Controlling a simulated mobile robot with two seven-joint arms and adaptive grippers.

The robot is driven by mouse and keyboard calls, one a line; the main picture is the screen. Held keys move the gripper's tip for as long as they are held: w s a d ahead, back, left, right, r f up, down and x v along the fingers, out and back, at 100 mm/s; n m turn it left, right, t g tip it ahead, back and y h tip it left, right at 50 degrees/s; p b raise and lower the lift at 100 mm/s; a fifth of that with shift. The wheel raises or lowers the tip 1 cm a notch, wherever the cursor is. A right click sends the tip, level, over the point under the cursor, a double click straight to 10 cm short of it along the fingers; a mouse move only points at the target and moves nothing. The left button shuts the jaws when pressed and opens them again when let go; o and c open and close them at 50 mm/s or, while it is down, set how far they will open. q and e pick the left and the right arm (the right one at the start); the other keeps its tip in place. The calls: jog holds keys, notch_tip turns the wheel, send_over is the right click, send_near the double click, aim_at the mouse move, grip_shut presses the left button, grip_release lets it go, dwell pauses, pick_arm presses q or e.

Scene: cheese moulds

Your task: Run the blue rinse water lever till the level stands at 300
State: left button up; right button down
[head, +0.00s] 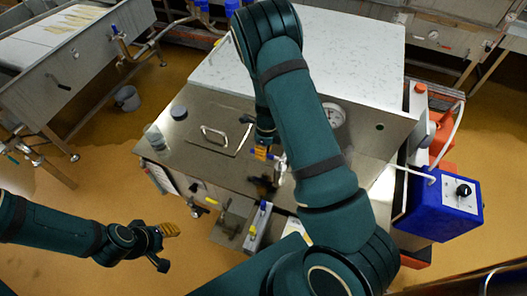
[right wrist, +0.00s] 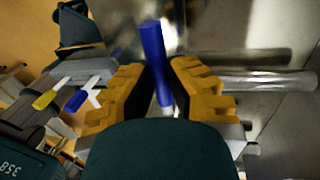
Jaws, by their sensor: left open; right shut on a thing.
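A blue lever handle (right wrist: 152,55) stands between the yellow fingers of my right gripper (right wrist: 158,75) in the right wrist view. The gripper is shut on it. In the head view my right gripper (head: 262,153) is low over the steel top, and my arm hides much of the area beside it. A round dial gauge (head: 335,116) is partly behind my arm; its reading is too small to tell. My left gripper (head: 165,245) is open and empty over the floor at the lower left, away from the machine.
A steel top (head: 185,150) with a handled lid (head: 218,138) lies left of my right arm. A white-topped table (head: 350,55) stands behind. A blue box with a black knob (head: 440,205) hangs at the right. A steel vat (head: 75,60) is at the upper left.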

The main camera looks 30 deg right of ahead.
jog(key=shift+s+f, duration=0.1)
jog(key=c, duration=0.9)
grip_release()
notch_tip(320, 180, up, 12)
jog(key=w+d, duration=0.1)
jog(key=d, duration=0.1)
jog(key=shift+w, duration=0.3)
jog(key=shift+f, duration=0.1)
